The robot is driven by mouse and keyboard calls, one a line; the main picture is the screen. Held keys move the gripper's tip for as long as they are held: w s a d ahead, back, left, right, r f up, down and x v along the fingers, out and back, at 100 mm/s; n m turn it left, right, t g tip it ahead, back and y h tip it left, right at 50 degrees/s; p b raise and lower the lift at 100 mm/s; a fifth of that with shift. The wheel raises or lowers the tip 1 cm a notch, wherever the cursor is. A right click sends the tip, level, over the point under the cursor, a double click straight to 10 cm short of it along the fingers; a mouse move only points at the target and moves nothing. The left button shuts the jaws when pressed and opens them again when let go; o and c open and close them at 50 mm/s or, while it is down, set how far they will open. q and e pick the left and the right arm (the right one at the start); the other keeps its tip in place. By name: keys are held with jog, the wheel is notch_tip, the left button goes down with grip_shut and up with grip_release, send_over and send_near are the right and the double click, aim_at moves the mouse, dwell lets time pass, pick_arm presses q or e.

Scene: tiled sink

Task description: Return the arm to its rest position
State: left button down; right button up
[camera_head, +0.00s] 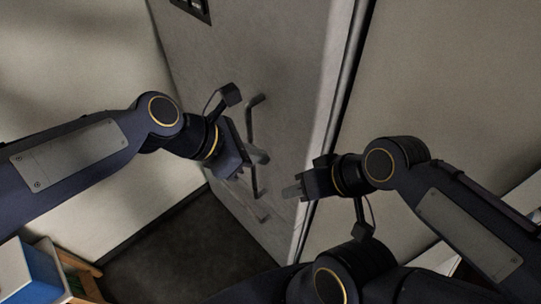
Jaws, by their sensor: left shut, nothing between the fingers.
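My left gripper (260,157) is shut and empty. Its fingertips overlap the middle of a grey bar handle (254,108) on a tall grey door panel (225,50); I cannot tell whether they touch it. My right gripper (291,192) is lower and to the right, in front of the panel's right edge.
Pale walls stand left and right of the panel. The floor (150,262) below is dark and clear. A blue and white box (35,275) sits by a wooden stool or frame (80,268) at the lower left. A dark plate (194,8) is on the panel's top.

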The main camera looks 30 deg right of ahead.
pick_arm(q)
jog(key=shift+s+a+r, duration=0.15)
jog(key=shift+a+r, duration=0.3)
jog(key=shift+a, duration=0.05)
jog(key=shift+s+a+r, duration=0.15)
jog(key=shift+a+r, duration=0.25)
jog(key=shift+a, duration=0.1)
jog(key=w+a+f+m+t+y+b, duration=0.15)
jog(key=a+m+t, duration=0.35)
jog(key=a, duration=1.4)
jog(key=s+a+f+m+y+b, duration=0.1)
jog(key=s+a+f+m+y, duration=0.1)
jog(key=s+a+f+m, duration=0.2)
jog(key=s+a+f+m+t+y+b, duration=0.1)
jog(key=s+a+f+m, duration=0.3)
jog(key=a, duration=0.6)
jog(key=shift+s+a+f+m+y, duration=0.3)
jog(key=shift+s+m, duration=0.35)
jog(key=shift+m, duration=0.55)
